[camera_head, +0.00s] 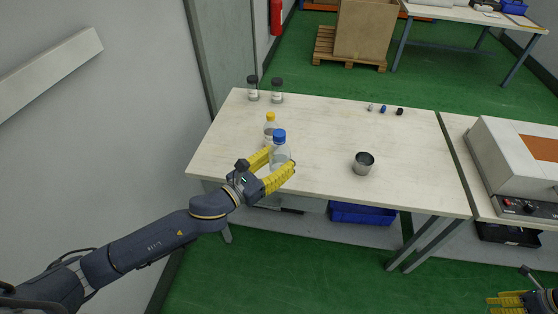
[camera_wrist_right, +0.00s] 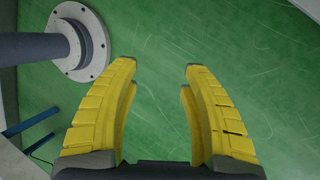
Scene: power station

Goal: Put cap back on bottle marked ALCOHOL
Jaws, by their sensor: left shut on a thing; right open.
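My left gripper (camera_head: 279,172) is shut around a clear bottle (camera_head: 280,159) with a blue top, upright at the table's front left. A bottle with a yellow top (camera_head: 270,128) stands just behind it. Two dark-topped bottles (camera_head: 253,90) (camera_head: 277,92) stand at the back left corner. The labels are too small to read, so I cannot tell which is marked ALCOHOL. Three small caps, whitish (camera_head: 370,107), blue (camera_head: 383,109) and black (camera_head: 400,111), lie near the back right edge. My right gripper (camera_head: 507,300) is at the lower right, away from the table; its wrist view shows open, empty fingers (camera_wrist_right: 160,75).
A metal cup (camera_head: 363,163) stands on the table (camera_head: 325,130) right of the held bottle. The table's middle is clear. A grey machine (camera_head: 515,155) sits on the adjoining right table. A blue bin (camera_head: 361,213) is below.

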